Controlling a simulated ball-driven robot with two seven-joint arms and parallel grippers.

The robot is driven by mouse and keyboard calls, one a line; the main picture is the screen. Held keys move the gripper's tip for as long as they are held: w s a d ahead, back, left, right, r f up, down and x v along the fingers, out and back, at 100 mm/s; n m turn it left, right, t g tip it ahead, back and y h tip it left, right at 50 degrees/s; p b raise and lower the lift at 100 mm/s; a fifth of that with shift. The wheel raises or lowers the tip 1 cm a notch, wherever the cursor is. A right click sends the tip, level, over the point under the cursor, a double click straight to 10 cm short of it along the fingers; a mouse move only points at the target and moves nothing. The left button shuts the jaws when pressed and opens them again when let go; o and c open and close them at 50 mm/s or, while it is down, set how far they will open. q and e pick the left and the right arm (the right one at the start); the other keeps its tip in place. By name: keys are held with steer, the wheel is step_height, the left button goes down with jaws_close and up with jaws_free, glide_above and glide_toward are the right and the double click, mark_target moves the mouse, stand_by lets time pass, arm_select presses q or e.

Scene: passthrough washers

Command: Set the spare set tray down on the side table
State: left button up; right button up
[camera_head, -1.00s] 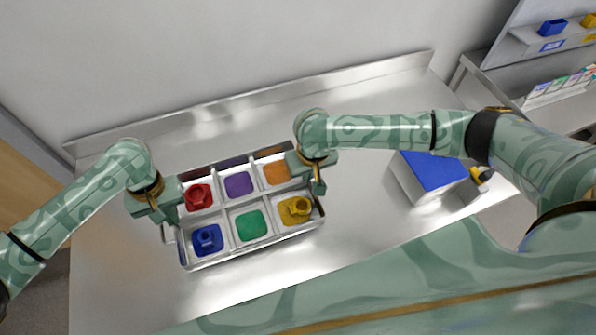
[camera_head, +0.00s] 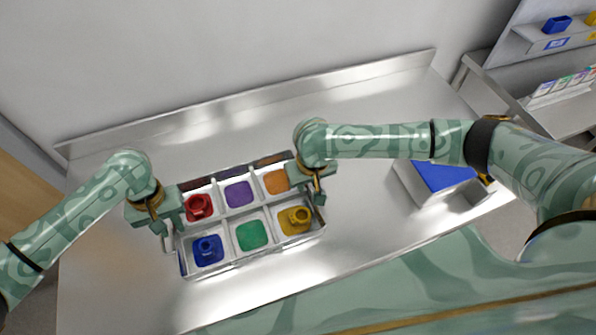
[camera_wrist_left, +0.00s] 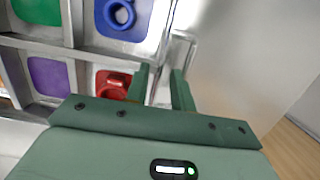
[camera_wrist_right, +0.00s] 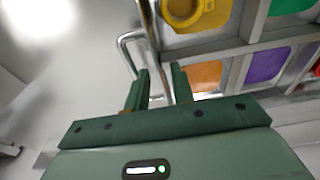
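The spare set tray (camera_head: 232,271) is a metal tray with coloured compartments: red, purple and orange behind, blue, green and yellow in front. A red piece (camera_head: 198,206), a blue piece (camera_head: 207,248) and a yellow piece (camera_head: 296,218) sit in their matching-colour compartments. My left gripper (camera_head: 167,228) is closed at the tray's left-end handle, which shows in the left wrist view (camera_wrist_left: 187,38). My right gripper (camera_head: 318,192) is closed at the right-end handle, seen in the right wrist view (camera_wrist_right: 123,44). Whether the tray touches the steel surface (camera_head: 120,290) beneath is hard to tell.
A white box with a blue inside (camera_head: 443,177) stands right of the tray, partly behind my right arm. A backsplash runs along the rear.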

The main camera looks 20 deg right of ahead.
steer(key=shift+r, duration=0.35)
arm_select(q)
step_height(320, 180, up, 12)
steer(key=w, duration=0.2)
steer(key=shift+f, duration=0.15)
arm_select(e)
step_height(320, 180, up, 11)
steer(key=s, duration=0.1)
steer(key=shift+s, duration=0.25)
arm_select(q)
steer(key=shift+s, duration=0.15)
arm_select(e)
steer(key=shift+s, duration=0.1)
